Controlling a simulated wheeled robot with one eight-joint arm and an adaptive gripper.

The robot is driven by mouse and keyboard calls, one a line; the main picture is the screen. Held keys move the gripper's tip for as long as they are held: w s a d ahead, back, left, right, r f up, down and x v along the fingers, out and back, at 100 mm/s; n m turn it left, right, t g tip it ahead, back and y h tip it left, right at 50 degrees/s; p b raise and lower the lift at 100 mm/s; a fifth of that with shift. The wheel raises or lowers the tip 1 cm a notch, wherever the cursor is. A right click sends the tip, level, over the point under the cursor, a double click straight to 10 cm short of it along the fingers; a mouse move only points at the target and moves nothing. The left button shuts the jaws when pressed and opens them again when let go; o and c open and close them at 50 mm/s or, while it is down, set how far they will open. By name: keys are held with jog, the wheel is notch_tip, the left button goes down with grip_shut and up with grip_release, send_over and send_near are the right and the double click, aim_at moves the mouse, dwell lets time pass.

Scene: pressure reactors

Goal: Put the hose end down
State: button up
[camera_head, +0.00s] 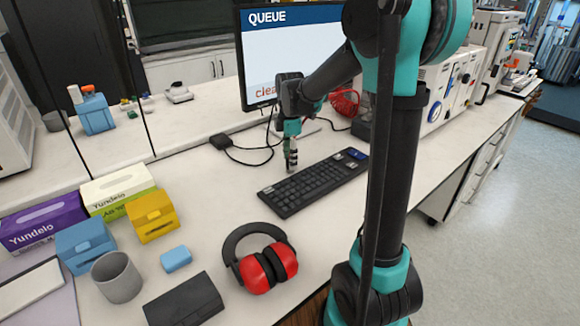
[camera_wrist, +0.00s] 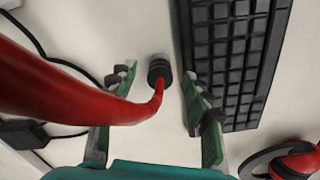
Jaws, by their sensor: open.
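The hose end (camera_wrist: 159,70) is a black ribbed fitting with a grey tip on a red hose (camera_wrist: 60,88), seen in the wrist view. Its tip points down at the white benchtop, left of the keyboard; whether it touches the surface I cannot tell. My gripper (camera_wrist: 158,88) is open, with one green finger on each side of the fitting and gaps between. In the head view my gripper (camera_head: 290,150) points down low over the bench at the keyboard's far left corner. Part of the red hose (camera_head: 343,103) shows behind my arm.
A black keyboard (camera_head: 314,183) lies close to the right of my gripper. A monitor (camera_head: 290,50) and a black box with cables (camera_head: 221,141) are behind. Red earmuffs (camera_head: 264,262) lie in front. Bare benchtop (camera_head: 215,190) is free to the left.

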jog(key=shift+f, duration=0.55)
grip_shut()
jog(key=shift+r, duration=0.1)
